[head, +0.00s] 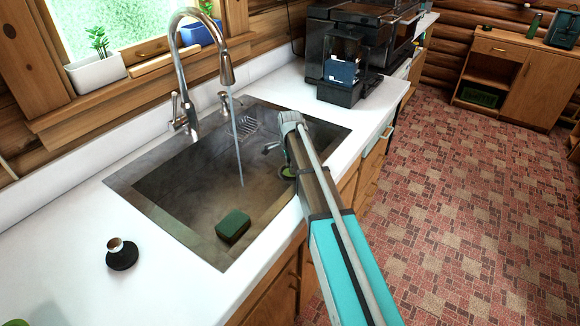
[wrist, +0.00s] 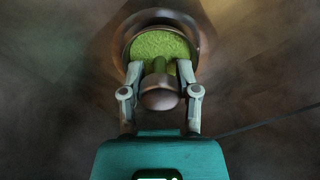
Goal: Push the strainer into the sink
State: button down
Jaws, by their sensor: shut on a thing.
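The strainer (wrist: 158,46) is a green disc with a green stem and a brownish rounded knob (wrist: 160,99), seen from above in the wrist view. It sits within a bronze drain ring (wrist: 196,32) in the sink floor. My gripper (wrist: 160,72) has one finger on each side of the stem and knob and is shut on the strainer. In the head view my gripper (head: 271,148) reaches low into the sink (head: 180,205), and part of the green disc (head: 289,172) shows beside my arm. The exact finger contact is partly hidden by the knob.
A faucet (head: 187,70) runs water into the sink. A green sponge (head: 233,226) lies near the sink's front edge. A small dark round item (head: 121,255) stands on the left counter. A black coffee machine (head: 345,72) stands right of the sink. The near-left counter is mostly clear.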

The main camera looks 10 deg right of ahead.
jog(key=shift+f+b, duration=0.5)
jog(key=shift+f, duration=0.05)
jog(key=shift+c, duration=1.3)
grip_release()
jog(key=shift+r, duration=0.15)
